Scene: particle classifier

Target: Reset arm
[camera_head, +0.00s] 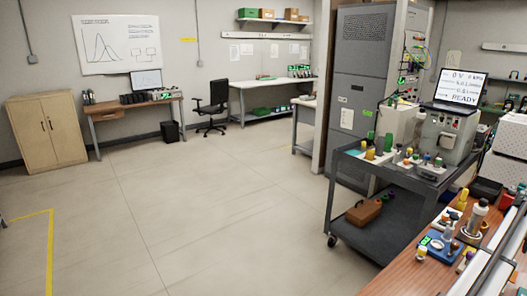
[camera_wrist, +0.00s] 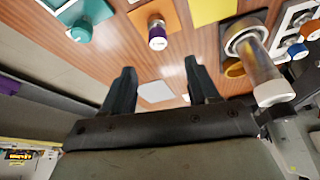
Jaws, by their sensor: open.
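My gripper (camera_wrist: 160,88) shows in the wrist view with two dark fingers spread apart and nothing between them. It points toward a wooden bench top (camera_wrist: 120,50) that carries small labware. In the head view the gripper cannot be made out. Pale arm-like tubes (camera_head: 492,262) cross the lower right there, over the wooden bench (camera_head: 400,278).
In the wrist view, a vial with a purple cap (camera_wrist: 157,38), a teal-capped jar (camera_wrist: 82,30) and a clear cylinder (camera_wrist: 262,65) stand near the fingers. The head view shows a dark cart (camera_head: 350,225) with instruments and open floor (camera_head: 200,220) to its left.

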